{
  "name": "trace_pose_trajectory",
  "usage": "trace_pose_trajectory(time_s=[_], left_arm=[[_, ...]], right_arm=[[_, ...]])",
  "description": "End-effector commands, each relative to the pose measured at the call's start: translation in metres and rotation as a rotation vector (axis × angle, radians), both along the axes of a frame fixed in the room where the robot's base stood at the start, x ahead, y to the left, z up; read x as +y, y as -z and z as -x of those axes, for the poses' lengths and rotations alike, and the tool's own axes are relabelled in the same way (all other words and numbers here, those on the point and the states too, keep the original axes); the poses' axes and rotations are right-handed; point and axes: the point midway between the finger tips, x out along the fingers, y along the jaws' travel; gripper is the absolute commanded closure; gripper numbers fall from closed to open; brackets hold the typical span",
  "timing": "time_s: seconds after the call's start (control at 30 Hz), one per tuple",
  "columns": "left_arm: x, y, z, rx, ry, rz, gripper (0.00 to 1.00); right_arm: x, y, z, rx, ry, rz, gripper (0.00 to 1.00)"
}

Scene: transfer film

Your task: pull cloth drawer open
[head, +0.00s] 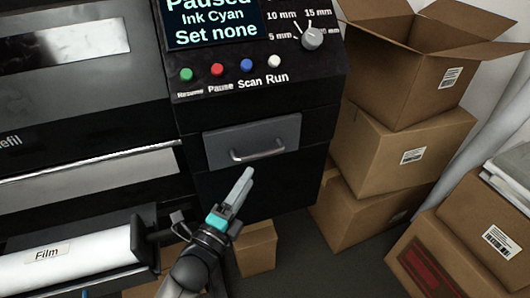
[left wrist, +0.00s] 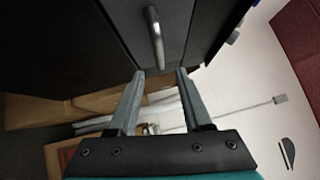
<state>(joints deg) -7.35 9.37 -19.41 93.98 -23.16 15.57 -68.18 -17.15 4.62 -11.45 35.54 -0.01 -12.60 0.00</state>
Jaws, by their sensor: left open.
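The cloth drawer (head: 252,142) is a grey panel on the black machine's front, below the coloured buttons. It looks shut, flush with the cabinet. Its silver bar handle (head: 257,154) runs across the lower part of the panel. My left gripper (head: 244,178) is just below the handle in the head view, its fingers pointing up toward it. In the left wrist view the handle (left wrist: 155,38) lies beyond the two open fingertips (left wrist: 160,73), roughly between them and apart from them. The gripper is empty. My right gripper is not in view.
The control panel has a screen (head: 212,20), several buttons (head: 217,69) and a knob (head: 312,38). A white film roll (head: 70,262) is at lower left. Cardboard boxes (head: 400,145) are stacked on the right, and a small box (head: 256,248) stands below the drawer.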

Motion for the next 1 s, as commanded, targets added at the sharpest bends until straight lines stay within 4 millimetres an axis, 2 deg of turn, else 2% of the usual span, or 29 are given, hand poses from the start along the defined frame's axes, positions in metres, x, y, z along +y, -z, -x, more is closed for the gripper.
trace_pose_trajectory(time_s=[0.3,0.5,0.7,1.0], left_arm=[[-0.026,-0.007,-0.050,-0.001,0.000,0.003,0.50],[-0.038,-0.010,-0.073,0.003,-0.001,0.001,0.50],[-0.044,-0.012,-0.084,0.002,-0.001,0.001,0.50],[-0.044,-0.012,-0.085,0.003,-0.001,0.002,0.50]], right_arm=[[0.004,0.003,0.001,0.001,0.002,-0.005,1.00],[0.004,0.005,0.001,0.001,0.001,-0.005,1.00],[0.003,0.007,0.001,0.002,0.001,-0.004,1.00],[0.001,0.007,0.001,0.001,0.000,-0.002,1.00]])
